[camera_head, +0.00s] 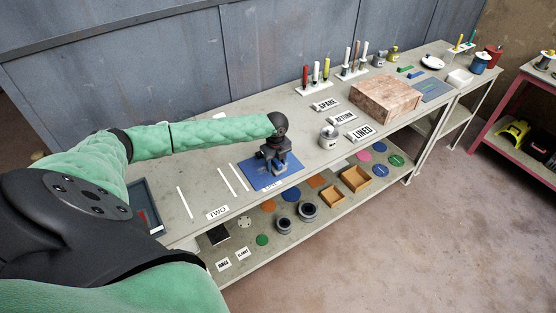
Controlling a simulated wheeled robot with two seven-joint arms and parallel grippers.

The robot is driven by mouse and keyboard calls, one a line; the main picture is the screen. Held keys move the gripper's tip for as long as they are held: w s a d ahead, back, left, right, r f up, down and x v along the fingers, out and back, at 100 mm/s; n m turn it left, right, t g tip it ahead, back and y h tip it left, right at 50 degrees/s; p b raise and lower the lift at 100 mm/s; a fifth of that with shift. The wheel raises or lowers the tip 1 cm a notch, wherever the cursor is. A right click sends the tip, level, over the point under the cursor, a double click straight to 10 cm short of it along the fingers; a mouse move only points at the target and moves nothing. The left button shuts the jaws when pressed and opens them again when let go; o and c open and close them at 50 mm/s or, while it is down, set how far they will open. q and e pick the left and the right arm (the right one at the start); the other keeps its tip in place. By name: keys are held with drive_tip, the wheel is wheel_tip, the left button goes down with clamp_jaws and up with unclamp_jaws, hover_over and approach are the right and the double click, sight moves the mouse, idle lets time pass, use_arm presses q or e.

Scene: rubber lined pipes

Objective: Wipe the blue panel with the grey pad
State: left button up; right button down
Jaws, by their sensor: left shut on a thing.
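The blue panel (258,179) lies flat on the workbench, left of the middle of the view. My left gripper (277,170) points down over the panel at the end of the green-sleeved left arm and is shut. The grey pad cannot be made out clearly; the gripper's dark fingers hide what is between them. Whether the held thing touches the panel cannot be told. My right gripper is not in view.
A tan block (386,97) and a metal jar (328,137) stand further right, near signs reading SPARE, RETURN and LINED. A dark tray (146,207) is at the left end. The lower shelf (273,241) holds discs, rings and boxes.

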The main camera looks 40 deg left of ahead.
use_arm(q)
drive_tip(key=shift+s+a, duration=0.4)
drive_tip(key=shift+s, duration=0.2)
drive_tip(key=shift+w+a, duration=0.3)
drive_tip(key=shift+a, duration=0.3)
drive_tip(key=shift+w+a, duration=0.3)
drive_tip(key=shift+a, duration=0.3)
drive_tip(key=shift+w+a, duration=0.3)
drive_tip(key=shift+a, duration=0.3)
drive_tip(key=shift+w+a+f, duration=0.1)
drive_tip(key=shift+w+a, duration=0.25)
drive_tip(key=shift+a, duration=0.45)
drive_tip(key=shift+w+a, duration=0.3)
drive_tip(key=shift+a, duration=0.5)
drive_tip(key=shift+a+r+p, duration=0.1)
drive_tip(key=shift+r+p, duration=0.4)
drive_tip(key=shift+r, duration=0.45)
drive_tip(key=shift+r+p, duration=0.5)
drive_tip(key=shift+r, duration=0.25)
drive_tip(key=shift+r+p, duration=0.4)
drive_tip(key=shift+r, duration=0.9)
